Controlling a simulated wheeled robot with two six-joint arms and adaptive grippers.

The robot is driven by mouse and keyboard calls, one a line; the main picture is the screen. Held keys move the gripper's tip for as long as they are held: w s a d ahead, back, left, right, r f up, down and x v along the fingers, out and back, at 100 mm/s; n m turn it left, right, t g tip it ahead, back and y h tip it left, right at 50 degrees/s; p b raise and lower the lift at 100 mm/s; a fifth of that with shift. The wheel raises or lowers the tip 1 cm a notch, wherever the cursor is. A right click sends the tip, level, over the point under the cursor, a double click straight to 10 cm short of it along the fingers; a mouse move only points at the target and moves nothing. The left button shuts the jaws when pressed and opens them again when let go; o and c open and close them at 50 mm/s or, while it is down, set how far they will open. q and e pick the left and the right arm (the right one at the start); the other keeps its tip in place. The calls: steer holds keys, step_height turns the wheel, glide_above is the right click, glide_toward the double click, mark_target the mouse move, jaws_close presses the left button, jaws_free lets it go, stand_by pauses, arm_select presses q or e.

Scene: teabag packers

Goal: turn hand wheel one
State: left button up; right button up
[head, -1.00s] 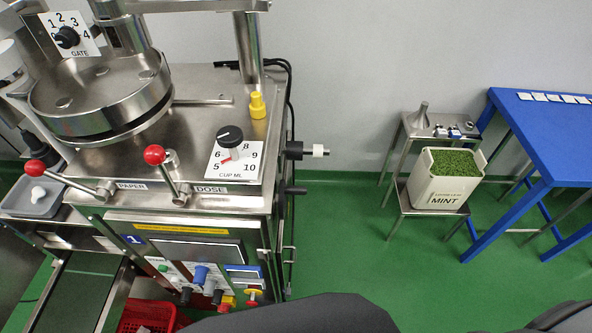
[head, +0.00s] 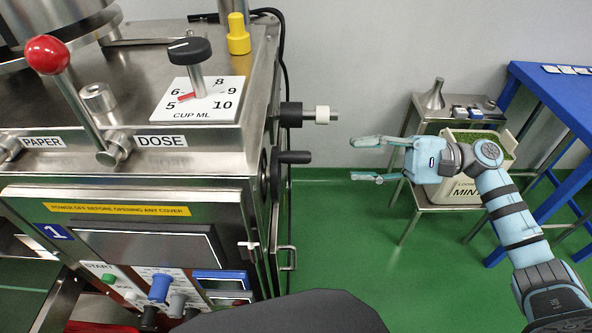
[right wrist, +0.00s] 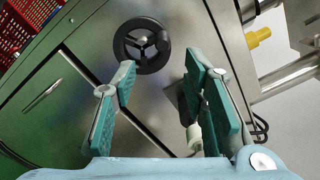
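Machine one (head: 215,165), with a blue "1" label, stands at the left in the head view. Its black hand wheel is on the right side panel, seen edge-on (head: 274,175), with a black handle (head: 295,157) sticking out. In the right wrist view the hand wheel (right wrist: 119,48) shows face-on, round with a hub and spokes, beyond my fingertips. My right gripper (head: 359,160) is open and empty, to the right of the handle and apart from it. Its teal fingers (right wrist: 163,72) are spread in the right wrist view. My left gripper is not in view.
A door handle (head: 289,258) is below. At right stand a steel stand (head: 420,205) with a mint bin (head: 510,145) and a blue table (head: 550,90). Green floor between is clear.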

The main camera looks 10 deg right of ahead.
mark_target(296, 157)
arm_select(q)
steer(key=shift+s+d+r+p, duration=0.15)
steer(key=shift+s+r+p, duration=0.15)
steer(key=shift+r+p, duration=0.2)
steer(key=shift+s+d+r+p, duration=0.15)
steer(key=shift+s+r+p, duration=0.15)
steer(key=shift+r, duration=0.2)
arm_select(e)
steer(key=x, duration=1.2)
steer(key=shift+w+a+r, duration=0.15)
steer(key=shift+a+r, duration=0.05)
steer(key=shift+a, duration=0.15)
jaws_close()
